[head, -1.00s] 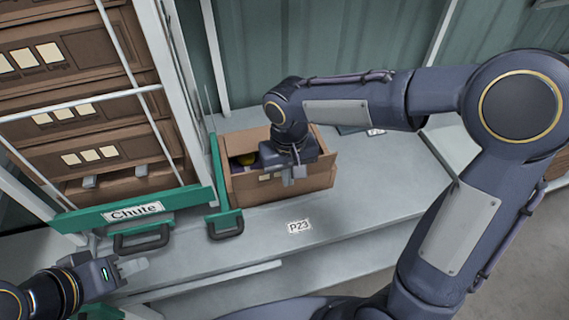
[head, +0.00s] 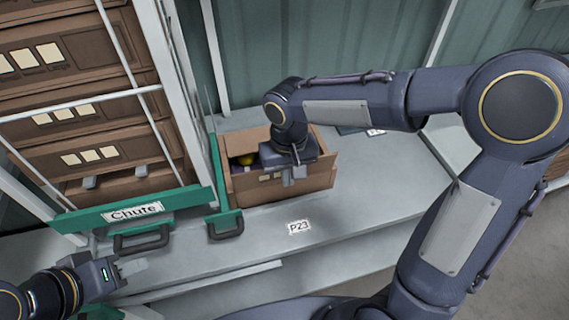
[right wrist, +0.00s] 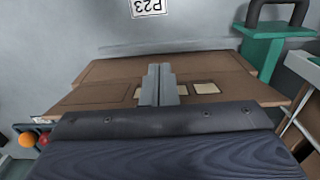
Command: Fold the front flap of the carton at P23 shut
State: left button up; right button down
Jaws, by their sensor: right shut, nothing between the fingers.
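The open brown carton (head: 240,184) stands on the grey bench behind the P23 label (head: 299,226). Its front side, with cream patches, faces me. My right gripper (head: 289,180) is shut and empty, pointing down at the carton's front edge and hiding part of the opening. In the right wrist view the shut fingers (right wrist: 158,84) lie over the carton's front panels (right wrist: 105,72). Whether they touch the front flap, and the flap's exact angle, I cannot tell. My left gripper (head: 132,267) is low at the left, away from the carton; its finger gap is unclear.
A green-edged chute rack (head: 185,200) with stacked brown cartons (head: 110,125) stands left of the carton. Dark handles (head: 142,240) stick out at its front. Yellow and purple contents show inside the open carton. The bench front (head: 350,210) is clear.

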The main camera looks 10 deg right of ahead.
jog(key=shift+w, duration=0.1)
dwell(0.4)
jog(key=shift+w+r+p, duration=0.15)
jog(key=shift+w+p, duration=0.15)
jog(key=shift+w, duration=0.25)
jog(key=shift+w+r+p, duration=0.15)
jog(key=shift+w+p, duration=0.15)
jog(key=shift+w, duration=0.2)
jog(key=w+f, duration=0.3)
jog(key=w, duration=0.3)
jog(key=shift+a+f, duration=0.15)
jog(key=shift+f, duration=0.1)
dwell(0.5)
jog(key=shift+r, duration=0.1)
notch_tip(320, 180, up, 8)
jog(key=p, duration=0.5)
jog(key=shift+p, duration=0.35)
